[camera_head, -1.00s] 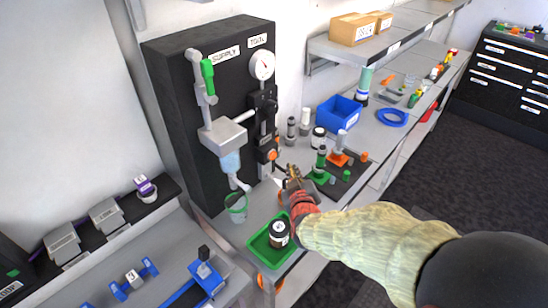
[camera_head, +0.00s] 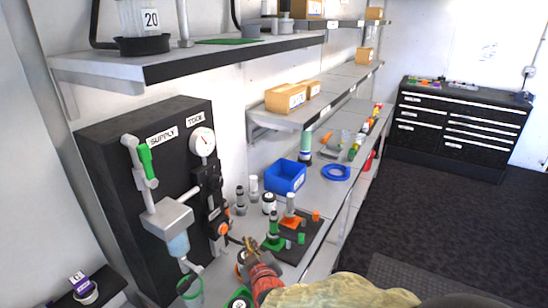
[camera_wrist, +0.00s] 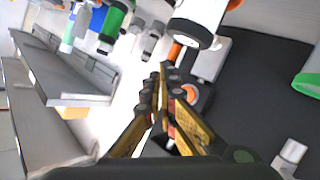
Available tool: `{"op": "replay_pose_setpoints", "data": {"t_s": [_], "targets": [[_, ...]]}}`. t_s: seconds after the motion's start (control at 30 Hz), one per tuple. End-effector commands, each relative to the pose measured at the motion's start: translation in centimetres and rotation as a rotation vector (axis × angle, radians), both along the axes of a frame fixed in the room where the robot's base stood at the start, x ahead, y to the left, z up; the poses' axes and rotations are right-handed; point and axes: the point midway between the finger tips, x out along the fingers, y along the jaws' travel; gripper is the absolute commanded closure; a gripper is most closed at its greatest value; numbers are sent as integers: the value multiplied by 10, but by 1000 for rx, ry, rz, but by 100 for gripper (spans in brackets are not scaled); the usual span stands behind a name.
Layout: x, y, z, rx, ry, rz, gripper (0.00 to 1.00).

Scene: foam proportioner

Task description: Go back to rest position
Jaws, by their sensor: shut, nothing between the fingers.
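My gripper (camera_head: 250,246) is low in the middle of the head view, over the bench at the foot of the black proportioner panel (camera_head: 150,200). Its fingers are closed together and hold nothing. In the wrist view the closed gold fingers (camera_wrist: 166,78) point up the picture, towards a white and black cylindrical part (camera_wrist: 196,24). My arm in its tan sleeve runs off the bottom edge.
A black mat (camera_head: 303,243) with green and orange fittings lies right of my gripper. A blue bin (camera_head: 285,177) and blue ring (camera_head: 336,172) are behind. A clear cup with a green rim (camera_head: 190,290) is left. Shelves (camera_head: 190,62) hang above.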

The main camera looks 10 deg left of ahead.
Motion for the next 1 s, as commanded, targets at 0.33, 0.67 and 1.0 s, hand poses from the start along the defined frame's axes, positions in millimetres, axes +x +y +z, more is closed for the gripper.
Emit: {"op": "replay_pose_setpoints", "data": {"t_s": [0.33,0.67,1.0], "targets": [[-35,-130,76,102,302,-149,100],[-181,-285,106,173,651,-469,100],[-287,-344,100,206,820,-703,100]]}}
